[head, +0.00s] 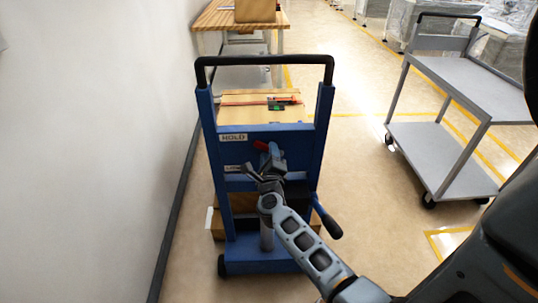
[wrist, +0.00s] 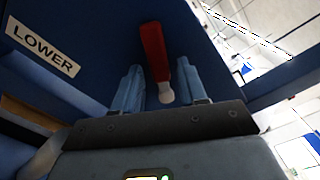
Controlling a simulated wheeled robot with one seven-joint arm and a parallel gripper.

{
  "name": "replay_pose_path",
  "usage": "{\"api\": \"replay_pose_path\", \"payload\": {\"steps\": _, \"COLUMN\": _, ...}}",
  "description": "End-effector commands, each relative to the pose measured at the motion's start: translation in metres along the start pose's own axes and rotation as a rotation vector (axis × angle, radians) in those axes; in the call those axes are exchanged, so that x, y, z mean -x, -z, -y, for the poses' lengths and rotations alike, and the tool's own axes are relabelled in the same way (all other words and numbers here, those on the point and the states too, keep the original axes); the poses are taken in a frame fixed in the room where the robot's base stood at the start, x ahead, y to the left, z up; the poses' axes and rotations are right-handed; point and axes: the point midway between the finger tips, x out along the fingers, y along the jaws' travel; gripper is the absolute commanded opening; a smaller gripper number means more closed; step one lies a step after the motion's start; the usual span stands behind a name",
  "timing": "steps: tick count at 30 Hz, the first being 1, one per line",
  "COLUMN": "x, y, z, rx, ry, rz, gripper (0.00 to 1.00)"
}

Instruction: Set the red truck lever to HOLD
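The blue lift truck (head: 265,254) stands upright with a black push handle (head: 265,60). Its panel has a HOLD label (head: 233,137) above a second label (head: 233,168), which reads LOWER (wrist: 42,46) in the wrist view. The red lever (head: 261,145) sticks out right of the labels, at a height between them; its pivot is hidden. In the wrist view the red lever (wrist: 153,52) ends in a pale tip between the fingers of my gripper (wrist: 161,90). Gaps show on both sides, so my gripper is open. In the head view my gripper (head: 268,156) is at the lever.
A wooden board with red and green items (head: 262,104) lies behind the truck's frame. A black-gripped bar (head: 327,220) juts out at its lower right. A white wall (head: 90,150) is close on the left. A grey cart (head: 455,90) stands right, with clear floor between.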

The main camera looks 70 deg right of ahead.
Motion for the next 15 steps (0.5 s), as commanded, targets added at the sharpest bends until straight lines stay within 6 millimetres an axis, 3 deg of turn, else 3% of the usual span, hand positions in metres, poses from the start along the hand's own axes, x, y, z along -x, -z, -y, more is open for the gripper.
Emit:
{"api": "replay_pose_path", "payload": {"steps": 10, "x": 0.002, "y": -0.001, "z": 0.0, "rx": 0.002, "ry": 0.0, "rz": 0.002, "gripper": 0.49}}
{"api": "replay_pose_path", "payload": {"steps": 15, "x": 0.023, "y": -0.001, "z": -0.001, "rx": 0.003, "ry": -0.002, "rz": 0.003, "gripper": 0.49}}
